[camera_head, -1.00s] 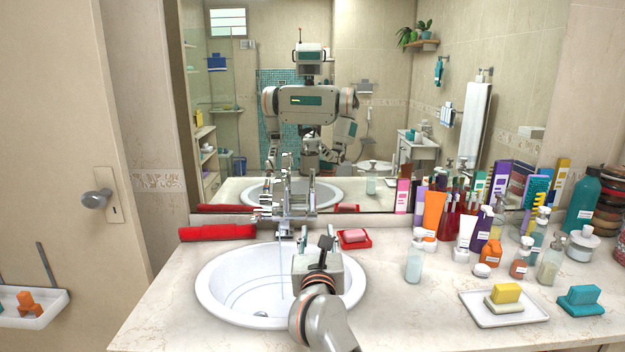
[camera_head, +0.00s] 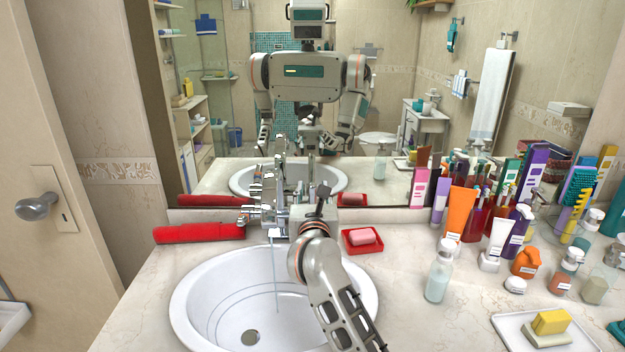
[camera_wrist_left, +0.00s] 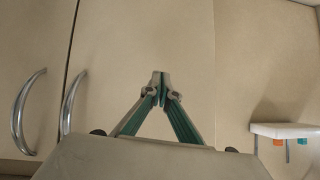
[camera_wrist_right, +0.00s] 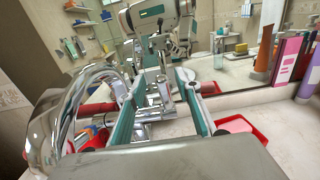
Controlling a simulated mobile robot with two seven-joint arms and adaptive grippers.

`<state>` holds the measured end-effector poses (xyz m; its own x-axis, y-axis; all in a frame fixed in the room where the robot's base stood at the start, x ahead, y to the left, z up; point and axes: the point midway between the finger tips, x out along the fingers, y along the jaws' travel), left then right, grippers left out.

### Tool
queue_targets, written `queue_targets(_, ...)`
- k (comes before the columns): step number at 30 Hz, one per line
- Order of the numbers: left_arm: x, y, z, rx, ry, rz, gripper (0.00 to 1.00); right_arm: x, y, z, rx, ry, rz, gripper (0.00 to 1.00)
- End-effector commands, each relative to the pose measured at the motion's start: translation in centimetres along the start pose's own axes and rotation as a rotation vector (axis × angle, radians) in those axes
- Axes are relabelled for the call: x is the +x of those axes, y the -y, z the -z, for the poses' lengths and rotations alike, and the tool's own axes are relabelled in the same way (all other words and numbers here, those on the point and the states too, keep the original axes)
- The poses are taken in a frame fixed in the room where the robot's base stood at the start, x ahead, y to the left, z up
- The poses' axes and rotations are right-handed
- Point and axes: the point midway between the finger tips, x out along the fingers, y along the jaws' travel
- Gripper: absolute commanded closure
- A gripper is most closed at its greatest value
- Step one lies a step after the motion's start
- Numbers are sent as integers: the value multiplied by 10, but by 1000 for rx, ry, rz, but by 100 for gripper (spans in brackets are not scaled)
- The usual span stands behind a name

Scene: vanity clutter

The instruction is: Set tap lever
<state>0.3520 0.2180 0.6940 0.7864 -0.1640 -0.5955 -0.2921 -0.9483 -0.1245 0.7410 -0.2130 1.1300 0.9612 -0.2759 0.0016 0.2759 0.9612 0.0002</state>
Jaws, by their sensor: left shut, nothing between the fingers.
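The chrome tap (camera_head: 268,212) stands at the back of the white basin (camera_head: 190,300) in the head view, and a thin stream of water falls from its spout. My right gripper (camera_wrist_right: 160,80) has reached the tap from the front right. In the right wrist view its two fingers are spread, with chrome tap parts (camera_wrist_right: 163,98) seen between them. A large curved chrome part (camera_wrist_right: 75,110) fills the left of that view. I cannot tell whether the fingers touch the lever. My left gripper (camera_wrist_left: 160,78) is shut and empty in front of beige cabinet doors.
A red rolled cloth (camera_head: 200,233) lies left of the tap. A red dish (camera_head: 350,250) with pink soap (camera_head: 362,236) sits close on the right. A pump bottle (camera_head: 438,275) and several tubes stand further right. The mirror (camera_head: 215,185) rises behind.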

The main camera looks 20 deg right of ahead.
Motion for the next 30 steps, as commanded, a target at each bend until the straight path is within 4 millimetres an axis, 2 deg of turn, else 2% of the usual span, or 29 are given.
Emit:
queue_targets(3,-3,2,-4,2,12,2,100,20,1,-1,-2,0,1,67)
queue_targets(9,-4,4,-4,1,15,6,100,42,1,0,-3,0,1,67)
queue_targets(20,-2,4,-1,-11,10,12,100,47,1,0,0,0,1,67)
queue_targets(22,-1,4,1,-12,7,13,100,47,1,0,0,0,1,80)
queue_targets(24,0,5,2,-12,5,13,100,47,1,0,0,0,1,98)
queue_targets(30,0,5,2,-10,5,13,100,48,0,0,0,-1,1,100)
